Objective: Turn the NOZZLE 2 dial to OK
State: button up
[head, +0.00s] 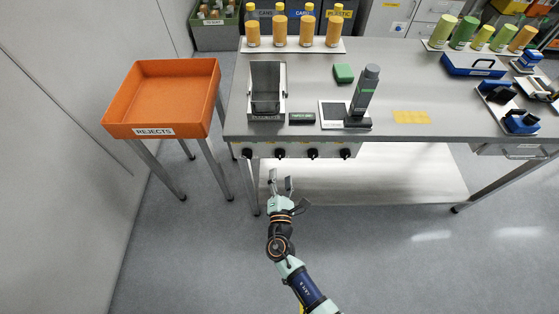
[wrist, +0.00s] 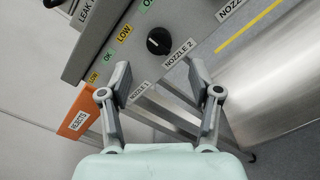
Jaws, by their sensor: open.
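The NOZZLE 2 dial (wrist: 159,41) is a round black knob on the grey front panel, beside its NOZZLE 2 label (wrist: 178,53). A yellow LOW label (wrist: 124,33) and a green OK label (wrist: 146,3) are on its other side. A small white mark shows on the knob's left, roughly toward LOW; its exact angle is hard to tell. In the head view it appears to be the second knob from the left (head: 279,154). My gripper (head: 281,179) is open and empty just in front of the panel, its fingers apart in the wrist view (wrist: 158,78), not touching the dial.
Neighbouring black knobs (head: 247,153) (head: 313,154) sit close on both sides along the panel. The orange REJECTS tray (head: 160,95) stands at the left. The bench top (head: 420,75) carries a metal hopper (head: 267,88) and a grey device (head: 364,92). Floor in front is clear.

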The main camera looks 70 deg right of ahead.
aim_at(280, 156)
jog(key=b+x, duration=0.2)
jog(key=x, duration=0.6)
jog(key=shift+w+a, duration=0.1)
jog(key=c, duration=1.1)
jog(key=shift+c, duration=0.2)
